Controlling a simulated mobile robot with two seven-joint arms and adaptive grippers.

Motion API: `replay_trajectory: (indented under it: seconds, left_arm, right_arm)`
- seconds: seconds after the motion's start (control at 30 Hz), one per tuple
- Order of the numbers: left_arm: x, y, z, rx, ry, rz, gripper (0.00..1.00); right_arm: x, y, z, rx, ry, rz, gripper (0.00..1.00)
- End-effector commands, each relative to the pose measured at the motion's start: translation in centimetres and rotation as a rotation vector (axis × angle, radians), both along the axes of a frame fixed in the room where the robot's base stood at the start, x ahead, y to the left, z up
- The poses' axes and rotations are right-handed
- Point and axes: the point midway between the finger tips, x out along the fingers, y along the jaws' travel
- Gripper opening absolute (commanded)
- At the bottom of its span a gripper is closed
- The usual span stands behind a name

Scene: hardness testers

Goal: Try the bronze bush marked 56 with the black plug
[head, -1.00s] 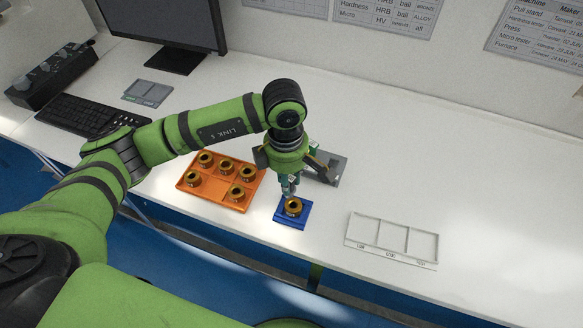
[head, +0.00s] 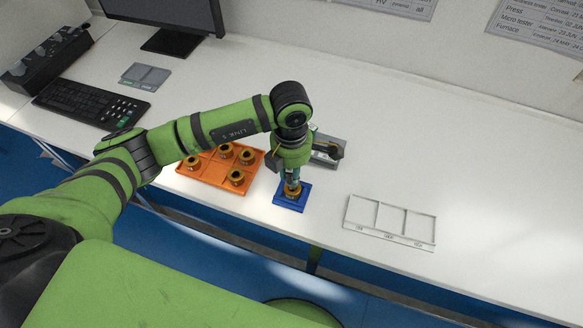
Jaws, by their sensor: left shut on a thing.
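A bronze bush (head: 291,193) stands in the blue holder (head: 280,202) near the table's front edge; its number cannot be read. My left gripper (head: 291,174) points straight down right over it, shut on a slim plug (head: 292,184). The plug's lower end reaches the mouth of the bush; how far it is inside cannot be told, and its colour is hard to make out. More bronze bushes (head: 236,177) stand in the orange tray (head: 211,178) to the left. My right gripper is out of view.
A grey stand (head: 327,147) is partly hidden behind my left gripper. An empty white tray with three compartments (head: 391,239) lies to the right. A keyboard (head: 91,103) and a monitor are at the left. The table's right side is clear.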

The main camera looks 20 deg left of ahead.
Motion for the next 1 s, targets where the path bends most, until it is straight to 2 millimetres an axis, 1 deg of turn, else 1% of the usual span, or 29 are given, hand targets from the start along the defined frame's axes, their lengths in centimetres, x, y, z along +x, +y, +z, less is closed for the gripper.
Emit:
replay_trajectory:
  seconds: [0.47,1.0]
  left_arm:
    - [0.03,-0.02,0.00,-0.001,-0.001,-0.001,0.00]
    - [0.04,0.00,-0.60,0.000,-0.001,0.000,0.00]
  right_arm:
    - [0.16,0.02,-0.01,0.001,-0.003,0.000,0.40]
    - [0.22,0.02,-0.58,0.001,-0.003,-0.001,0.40]
